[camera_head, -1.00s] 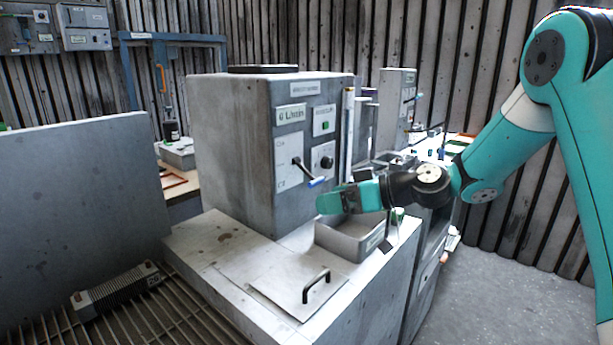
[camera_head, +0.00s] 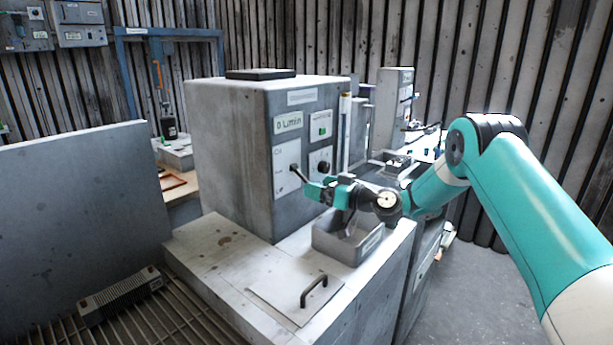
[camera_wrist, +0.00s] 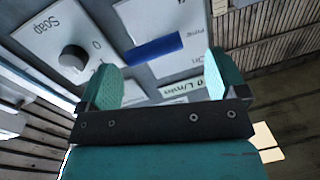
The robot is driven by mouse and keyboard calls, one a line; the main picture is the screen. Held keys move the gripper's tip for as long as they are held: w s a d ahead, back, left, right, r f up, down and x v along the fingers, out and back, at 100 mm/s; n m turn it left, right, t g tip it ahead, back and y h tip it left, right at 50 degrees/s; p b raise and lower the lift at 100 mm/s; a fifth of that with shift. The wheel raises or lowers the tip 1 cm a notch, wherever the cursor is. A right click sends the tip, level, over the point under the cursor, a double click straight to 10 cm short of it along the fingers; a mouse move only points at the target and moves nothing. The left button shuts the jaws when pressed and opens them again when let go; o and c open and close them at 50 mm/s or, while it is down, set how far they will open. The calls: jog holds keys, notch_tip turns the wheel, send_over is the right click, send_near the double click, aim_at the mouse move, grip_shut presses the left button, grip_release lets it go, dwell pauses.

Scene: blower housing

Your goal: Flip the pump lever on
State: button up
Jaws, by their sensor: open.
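The pump lever (camera_head: 295,171) sticks out from the white plate on the front of the grey housing (camera_head: 230,150). Its blue grip (camera_wrist: 153,50) shows in the wrist view, lying between my spread fingers. My gripper (camera_head: 312,189), also in the wrist view (camera_wrist: 163,66), is open around the grip, with a gap to each finger; I cannot tell whether either touches it. In the head view my fingers hide the grip. The flow label (camera_head: 288,122) above the plate appears to read 0 L/min.
A dark round knob (camera_head: 324,167) sits right of the lever; the wrist view shows a knob (camera_wrist: 72,58) marked Soap. An open grey tray (camera_head: 345,246) stands below my gripper. A flat lid with a black handle (camera_head: 314,290) lies in front.

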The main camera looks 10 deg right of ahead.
aim_at(304, 179)
jog(key=p+x, duration=0.1)
jog(key=x, duration=0.4)
